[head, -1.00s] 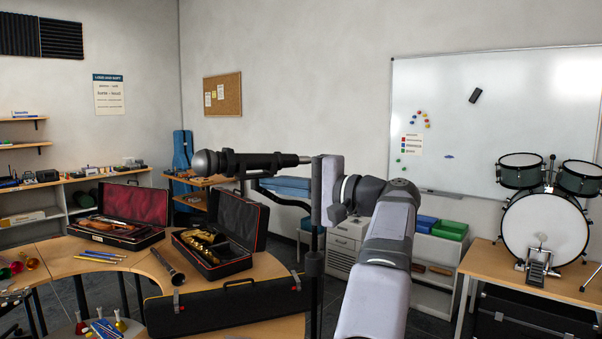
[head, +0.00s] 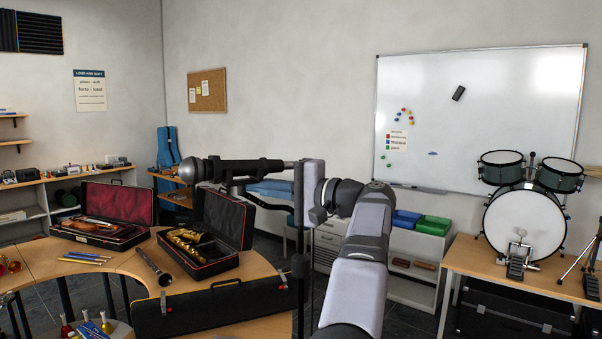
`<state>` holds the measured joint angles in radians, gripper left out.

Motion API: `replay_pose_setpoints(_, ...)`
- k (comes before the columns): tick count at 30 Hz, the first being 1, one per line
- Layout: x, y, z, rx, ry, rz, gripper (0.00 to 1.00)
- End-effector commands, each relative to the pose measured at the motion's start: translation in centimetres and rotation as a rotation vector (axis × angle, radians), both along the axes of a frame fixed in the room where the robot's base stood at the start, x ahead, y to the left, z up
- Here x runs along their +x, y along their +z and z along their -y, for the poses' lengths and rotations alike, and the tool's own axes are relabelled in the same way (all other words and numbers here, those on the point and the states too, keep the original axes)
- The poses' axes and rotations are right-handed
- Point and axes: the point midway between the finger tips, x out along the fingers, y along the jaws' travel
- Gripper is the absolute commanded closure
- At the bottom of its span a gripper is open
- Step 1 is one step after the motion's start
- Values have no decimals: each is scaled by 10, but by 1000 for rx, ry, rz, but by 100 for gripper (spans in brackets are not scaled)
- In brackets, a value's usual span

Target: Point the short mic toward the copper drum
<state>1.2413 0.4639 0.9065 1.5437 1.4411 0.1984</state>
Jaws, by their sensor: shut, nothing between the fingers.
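A black microphone (head: 235,170) lies level in the clip of a dark stand, near the middle of the head view. Its rounded grille head points left and its thin tail end points right. Whether it is the short mic, I cannot tell. My gripper (head: 311,187) is just right of the mic's tail end, shut and empty. Its fingertips are hard to make out, and I cannot tell whether it touches the tail or the stand. The stand's pole (head: 300,260) runs down left of my arm. I see no copper drum; a dark green drum kit with a white bass drum (head: 525,222) stands on the right.
A curved wooden table (head: 190,297) at left holds a violin case (head: 118,203), an open saxophone case (head: 222,215) and a long black case (head: 215,307). A dark slim instrument (head: 154,265) lies there too. The drum kit's table (head: 470,255) is at right.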

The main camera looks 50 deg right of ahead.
Motion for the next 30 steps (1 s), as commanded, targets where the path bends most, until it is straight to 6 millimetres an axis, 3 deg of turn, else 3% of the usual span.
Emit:
replay_pose_setpoints(3,10,6,12,5,0,-1,100)
replay_pose_setpoints(18,-28,3,72,3,-5,-1,100)
replay_pose_setpoints(30,-43,1,95,3,-4,-1,100)
